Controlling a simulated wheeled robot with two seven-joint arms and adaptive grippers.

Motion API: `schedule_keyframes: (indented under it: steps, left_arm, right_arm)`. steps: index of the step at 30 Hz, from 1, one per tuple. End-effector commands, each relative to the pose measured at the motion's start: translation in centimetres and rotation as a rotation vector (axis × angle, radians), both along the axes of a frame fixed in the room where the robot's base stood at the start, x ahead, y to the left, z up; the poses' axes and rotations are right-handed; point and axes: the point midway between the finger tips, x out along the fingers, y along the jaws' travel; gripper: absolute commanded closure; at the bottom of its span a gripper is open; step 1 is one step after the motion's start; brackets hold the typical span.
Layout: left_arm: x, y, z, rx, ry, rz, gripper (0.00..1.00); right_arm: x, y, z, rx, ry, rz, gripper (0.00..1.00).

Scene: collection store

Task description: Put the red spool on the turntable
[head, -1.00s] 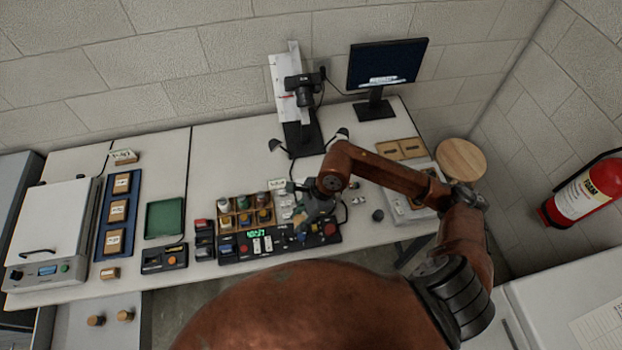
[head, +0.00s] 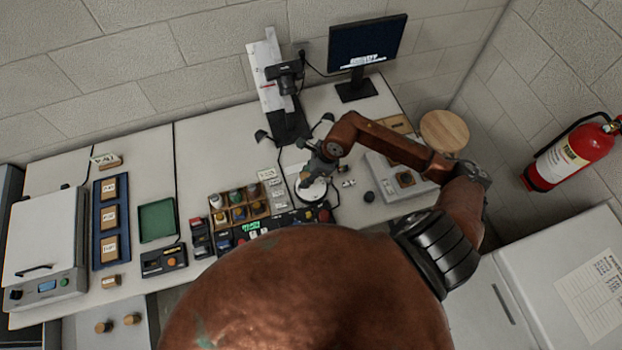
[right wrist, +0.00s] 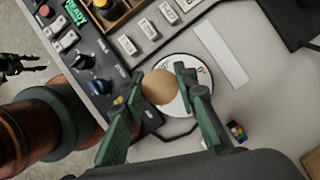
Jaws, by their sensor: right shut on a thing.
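My right gripper (right wrist: 155,92) is shut on a spool whose round tan end (right wrist: 160,87) faces the right wrist camera. The spool's coloured side is hidden, so I cannot see that it is red. The turntable, a white disc (right wrist: 176,108), lies directly behind the spool in this view; I cannot tell whether they touch. In the head view the right gripper (head: 306,179) is over the turntable (head: 314,193) and hides the spool.
A compartment box (head: 240,212) with several spools stands left of the turntable, behind a dark control panel (head: 285,221). A camera on a stand (head: 287,70) rises behind. A small dark knob-like thing (head: 369,197) and a grey device (head: 388,178) are to the right.

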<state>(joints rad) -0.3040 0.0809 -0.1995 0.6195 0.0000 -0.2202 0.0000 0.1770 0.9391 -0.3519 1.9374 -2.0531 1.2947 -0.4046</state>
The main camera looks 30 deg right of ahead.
Motion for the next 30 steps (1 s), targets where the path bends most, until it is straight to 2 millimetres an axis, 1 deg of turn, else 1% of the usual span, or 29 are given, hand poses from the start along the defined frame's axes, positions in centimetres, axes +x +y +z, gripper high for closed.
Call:
schedule_keyframes:
  steps: [1, 3, 8, 11, 15, 18, 29, 30]
  left_arm:
    - [0.1, 0.0, 0.1, 0.0, -0.001, 0.0, 0.6]
    - [0.1, 0.0, 0.2, 0.0, -0.002, 0.0, 0.6]
    - [0.3, 0.0, 0.2, 0.0, -0.004, -0.001, 0.6]
    - [0.5, -0.1, 0.3, -0.001, -0.005, -0.001, 0.6]
    - [0.6, -0.1, 0.9, -0.001, -0.008, -0.001, 0.6]
    - [0.7, -0.1, 1.0, -0.001, -0.008, -0.001, 0.6]
    - [0.6, -0.1, 0.6, -0.002, -0.007, -0.002, 0.6]
    - [0.6, -0.1, 0.6, -0.002, -0.007, -0.002, 0.6]
  right_arm:
    - [0.2, -0.6, -0.7, 0.001, 0.002, -0.006, 0.94]
    - [0.3, -1.3, -1.5, 0.001, 0.002, -0.005, 0.94]
    - [0.6, -2.0, -2.5, 0.002, -0.001, -0.003, 0.94]
    - [0.7, -2.8, -3.4, 0.001, 0.001, -0.005, 0.94]
    - [0.7, -2.6, -5.3, 0.004, 0.0, -0.003, 0.94]
    - [0.8, -2.7, -6.2, 0.001, -0.002, -0.003, 0.94]
    - [0.8, -2.8, -6.7, 0.0, -0.002, 0.0, 0.94]
    - [0.8, -2.7, -6.7, 0.0, -0.002, -0.001, 0.72]
